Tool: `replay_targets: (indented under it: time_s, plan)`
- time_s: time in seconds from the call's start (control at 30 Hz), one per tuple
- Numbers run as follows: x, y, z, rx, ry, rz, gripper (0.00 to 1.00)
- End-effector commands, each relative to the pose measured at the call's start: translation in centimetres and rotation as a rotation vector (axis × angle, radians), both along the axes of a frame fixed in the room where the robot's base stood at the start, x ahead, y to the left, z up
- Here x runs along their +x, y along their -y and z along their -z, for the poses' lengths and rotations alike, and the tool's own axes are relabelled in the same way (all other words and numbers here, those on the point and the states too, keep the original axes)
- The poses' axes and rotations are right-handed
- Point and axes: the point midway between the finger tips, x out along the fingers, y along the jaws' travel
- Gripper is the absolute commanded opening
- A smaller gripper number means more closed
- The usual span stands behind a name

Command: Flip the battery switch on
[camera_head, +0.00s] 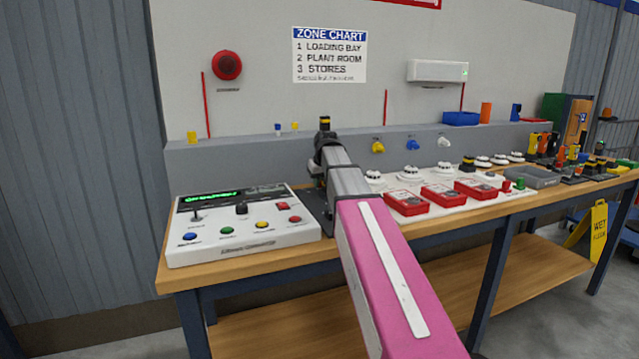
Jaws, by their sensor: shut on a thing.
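A dark unit (318,212), which looks like the battery switch, stands on the bench just right of the white control panel (250,247). My arm hides most of it, so its lever position cannot be told. My gripper (317,172) is at the far end of my arm, over this unit, and is shut on a part of it; the fingers and the held part are mostly hidden. The panel carries a lit green display (214,196), a small toggle lever (196,215), a black knob (241,208), a red switch (282,206) and several coloured buttons.
Right of my arm the wooden bench (420,228) holds red boxes (443,194), white round detectors (411,172) and a grey tray (534,176). A grey ledge (240,157) runs behind. A yellow wet-floor sign (592,228) stands at the right.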

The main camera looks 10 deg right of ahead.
Motion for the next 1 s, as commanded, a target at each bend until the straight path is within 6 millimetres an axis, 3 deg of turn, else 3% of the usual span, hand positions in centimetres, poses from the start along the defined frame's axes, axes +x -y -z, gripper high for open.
replay_targets:
  time_s: [0.17, 0.2, 0.27, 0.67, 1.0]
  plan:
    - [0.0, 0.0, 0.0, 0.001, -0.001, 0.000, 0.00]
    - [0.0, 0.0, 0.0, 0.001, -0.001, 0.000, 0.23]
    - [0.0, 0.0, 0.0, 0.001, -0.002, 0.000, 0.43]
    - [-0.2, 0.0, -0.6, 0.000, -0.002, 0.000, 0.43]
    - [-2.0, 0.4, -5.5, 0.000, 0.000, 0.000, 0.43]
